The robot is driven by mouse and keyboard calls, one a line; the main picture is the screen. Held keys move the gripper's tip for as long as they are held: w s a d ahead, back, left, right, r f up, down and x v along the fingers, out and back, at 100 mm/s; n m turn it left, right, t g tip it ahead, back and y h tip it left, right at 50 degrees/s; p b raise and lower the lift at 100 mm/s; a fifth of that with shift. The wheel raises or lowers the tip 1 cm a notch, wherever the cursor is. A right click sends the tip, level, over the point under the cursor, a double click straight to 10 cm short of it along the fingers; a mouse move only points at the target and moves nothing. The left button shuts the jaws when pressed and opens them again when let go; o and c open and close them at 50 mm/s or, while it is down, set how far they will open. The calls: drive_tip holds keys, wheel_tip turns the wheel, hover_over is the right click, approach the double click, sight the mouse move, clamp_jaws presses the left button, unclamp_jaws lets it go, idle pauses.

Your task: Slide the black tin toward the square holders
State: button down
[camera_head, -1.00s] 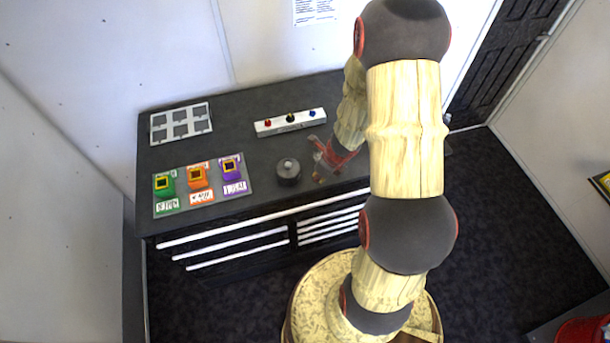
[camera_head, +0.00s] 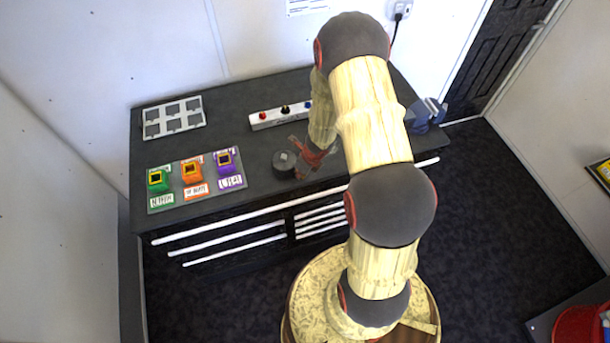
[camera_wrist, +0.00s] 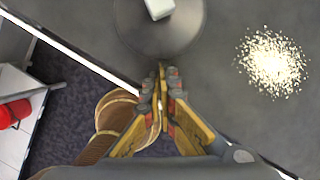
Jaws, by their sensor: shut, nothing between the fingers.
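The black tin (camera_head: 284,167), round with a pale square knob on its lid, stands upright on the dark worktop. The square-mouthed holders, green (camera_head: 158,181), orange (camera_head: 192,172) and purple (camera_head: 225,162), stand on a grey mat to its left. My gripper (camera_head: 301,172) is low at the tin's right side, fingers shut and empty. In the wrist view, the tin (camera_wrist: 150,38) is just beyond the closed fingertips (camera_wrist: 162,70). They are at its rim; I cannot tell whether they touch it.
A white rack with square recesses (camera_head: 173,118) lies at the back left. A white strip with coloured knobs (camera_head: 272,118) lies behind the tin. A pale granular patch (camera_wrist: 272,62) shows in the wrist view. The worktop between tin and mat is clear.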

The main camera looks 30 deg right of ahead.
sight(290, 165)
drive_tip(key=shift+w, duration=0.15)
drive_tip(key=shift+w+a+p, duration=0.25)
drive_tip(key=shift+w+p, duration=0.15)
drive_tip(key=shift+w, duration=0.35)
drive_tip(key=shift+w+a+p, duration=0.25)
drive_tip(key=shift+w+p, duration=0.2)
drive_tip(key=shift+w, duration=0.25)
drive_tip(key=shift+w+a+p, duration=0.25)
drive_tip(key=shift+w+p, duration=0.15)
drive_tip(key=shift+w, duration=0.35)
